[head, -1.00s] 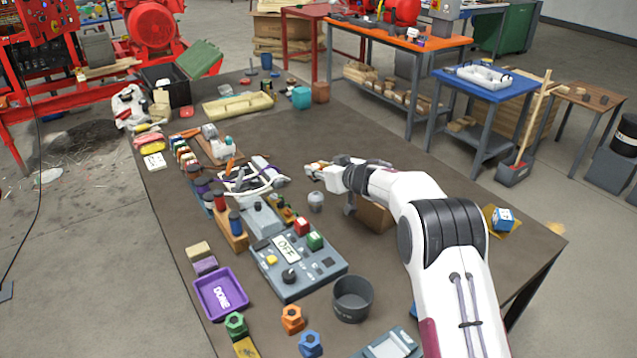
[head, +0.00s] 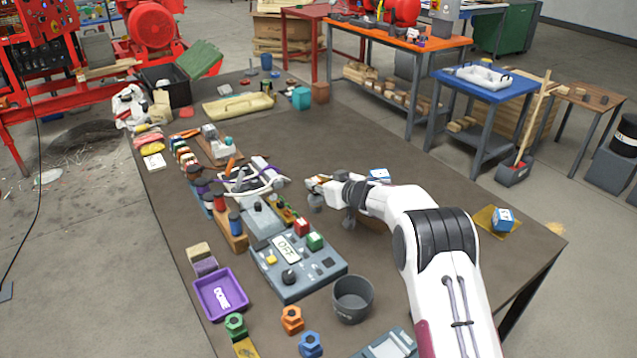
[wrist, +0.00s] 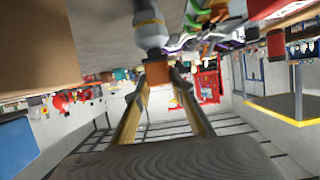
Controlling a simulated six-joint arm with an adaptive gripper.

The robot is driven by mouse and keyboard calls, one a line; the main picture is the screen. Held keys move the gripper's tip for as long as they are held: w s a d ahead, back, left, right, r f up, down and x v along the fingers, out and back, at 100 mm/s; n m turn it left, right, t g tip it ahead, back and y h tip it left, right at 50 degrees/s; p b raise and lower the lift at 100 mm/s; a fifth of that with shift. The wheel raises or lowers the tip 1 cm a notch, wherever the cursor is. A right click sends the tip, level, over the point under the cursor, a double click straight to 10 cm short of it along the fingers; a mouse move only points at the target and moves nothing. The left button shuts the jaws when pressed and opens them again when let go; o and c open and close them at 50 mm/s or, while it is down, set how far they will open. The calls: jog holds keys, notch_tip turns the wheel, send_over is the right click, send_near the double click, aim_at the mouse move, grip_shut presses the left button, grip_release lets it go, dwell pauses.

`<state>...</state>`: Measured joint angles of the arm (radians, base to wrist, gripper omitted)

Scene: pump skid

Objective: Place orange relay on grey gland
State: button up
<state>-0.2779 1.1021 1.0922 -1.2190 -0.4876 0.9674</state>
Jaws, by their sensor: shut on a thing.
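My gripper (head: 316,184) is shut on the small orange relay (wrist: 158,72), which shows between its fingertips in the wrist view. In the head view the relay is mostly lost among the fingers. The grey gland (head: 316,204) stands on the table just below my fingertips in the head view. In the wrist view the gland (wrist: 150,32) lines up with the relay's far side. The two look very close; I cannot tell whether they touch.
The grey control panel (head: 300,268) with an OFF display is nearby at lower left. A white-and-purple clamp-like object (head: 255,178) is left of my gripper. A dark grey cup (head: 352,298) and a purple DONE tray (head: 222,294) stand nearer. A brown box (wrist: 35,45) is close by.

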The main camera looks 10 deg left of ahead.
dwell(0.3)
jog(key=o, duration=1.1)
jog(key=shift+f, duration=0.1)
jog(key=shift+o, duration=0.2)
jog(key=shift+r, duration=0.2)
jog(key=shift+v, duration=0.85)
jog(key=v, duration=1)
jog(key=shift+s+d, duration=0.1)
jog(key=shift+d, duration=0.05)
jog(key=shift+r, duration=0.1)
